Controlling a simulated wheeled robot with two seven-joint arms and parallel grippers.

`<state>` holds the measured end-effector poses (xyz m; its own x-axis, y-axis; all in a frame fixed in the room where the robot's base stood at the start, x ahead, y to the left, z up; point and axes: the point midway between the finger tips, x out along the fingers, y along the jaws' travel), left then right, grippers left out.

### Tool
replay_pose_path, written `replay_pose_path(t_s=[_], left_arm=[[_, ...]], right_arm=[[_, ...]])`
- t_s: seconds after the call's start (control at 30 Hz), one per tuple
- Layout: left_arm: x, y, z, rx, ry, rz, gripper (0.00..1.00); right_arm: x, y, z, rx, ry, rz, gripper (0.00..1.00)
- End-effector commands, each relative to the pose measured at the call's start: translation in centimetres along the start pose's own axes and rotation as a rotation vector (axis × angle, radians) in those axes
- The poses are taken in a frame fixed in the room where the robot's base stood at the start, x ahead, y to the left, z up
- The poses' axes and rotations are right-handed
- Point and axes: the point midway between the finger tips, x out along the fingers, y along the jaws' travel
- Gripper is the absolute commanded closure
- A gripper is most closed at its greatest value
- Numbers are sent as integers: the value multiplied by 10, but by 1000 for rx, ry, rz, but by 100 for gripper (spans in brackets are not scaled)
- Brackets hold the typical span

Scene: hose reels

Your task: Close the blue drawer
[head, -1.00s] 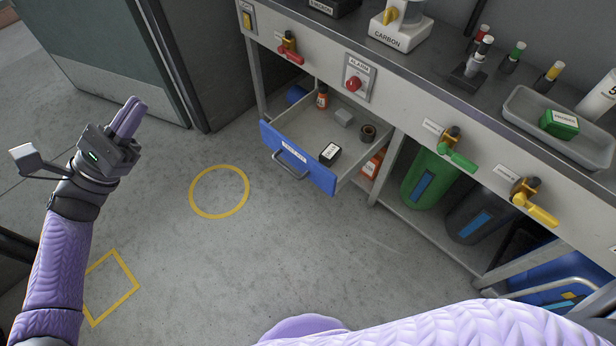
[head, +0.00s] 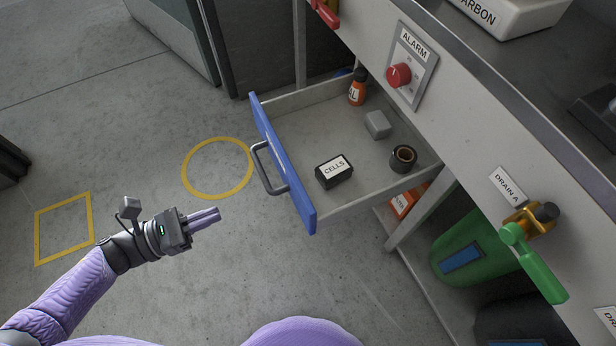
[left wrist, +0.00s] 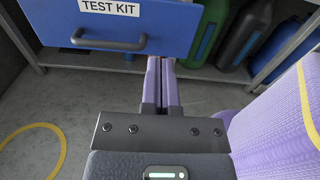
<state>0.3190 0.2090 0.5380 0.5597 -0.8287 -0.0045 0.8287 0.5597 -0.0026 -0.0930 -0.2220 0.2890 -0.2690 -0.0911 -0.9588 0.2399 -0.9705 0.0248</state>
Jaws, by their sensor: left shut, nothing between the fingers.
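The blue drawer (head: 285,165) stands pulled out from under the grey bench, its blue front facing left in the head view. A dark bar handle (head: 265,170) is on that front. In the drawer lie a black CELLS box (head: 334,171), a grey block (head: 378,125), a dark roll (head: 403,158) and an orange bottle (head: 357,88). My left gripper (head: 217,215) is shut and empty, to the left of the drawer front and apart from it in the head view. In the left wrist view its fingers (left wrist: 161,75) point toward the drawer front (left wrist: 120,25), labelled TEST KIT, right of the handle (left wrist: 108,40). My right gripper is out of view.
The bench front carries a red alarm knob (head: 399,75) and a green-handled DRAIN A valve (head: 533,260). A green container (head: 465,250) and an orange box (head: 407,200) sit below. The floor left of the drawer is clear, with a yellow circle (head: 184,180) and square (head: 36,235) marked.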

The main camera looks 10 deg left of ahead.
Motion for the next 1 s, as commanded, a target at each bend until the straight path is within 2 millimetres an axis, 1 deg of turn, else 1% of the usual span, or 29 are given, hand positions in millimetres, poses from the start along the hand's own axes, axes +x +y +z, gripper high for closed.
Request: replay_pose_path(t_s=[0.07, 0.17, 0.3, 0.5, 0.6, 0.7, 0.8, 1.0], left_arm=[[7, 0, 1, 1, -1, -1, 100], [26, 0, 3, 3, -5, -2, 100], [57, 0, 2, 3, -5, -2, 100], [100, 0, 2, 2, -4, -2, 100], [118, 0, 1, 1, -4, -2, 100], [130, 0, 2, 2, -3, -1, 100], [137, 0, 2, 2, -3, -1, 100], [139, 0, 3, 2, -2, 0, 100]], right_arm=[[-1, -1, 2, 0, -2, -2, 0], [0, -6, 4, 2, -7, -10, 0], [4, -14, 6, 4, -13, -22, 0], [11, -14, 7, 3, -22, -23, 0], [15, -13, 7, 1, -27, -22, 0], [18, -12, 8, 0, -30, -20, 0], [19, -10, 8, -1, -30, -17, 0], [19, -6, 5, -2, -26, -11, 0]])
